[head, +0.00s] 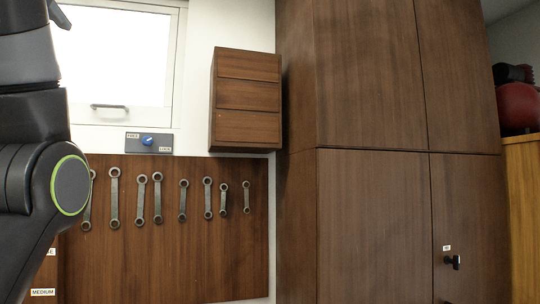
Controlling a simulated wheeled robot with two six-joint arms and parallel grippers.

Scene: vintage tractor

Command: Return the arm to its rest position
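One of my arms (38,150) comes in from the left, close to the camera. Its dark links and a round joint cap with a green ring cover the left edge of the head view. Neither of my grippers shows in this view. My other arm is not visible.
Several wrenches (157,197) hang in a row on a brown wooden board (190,265). A blue knob (147,140) sits on a panel below a window (120,60). A small drawer unit (246,95) is on the wall. A tall brown cabinet (375,220) fills the right.

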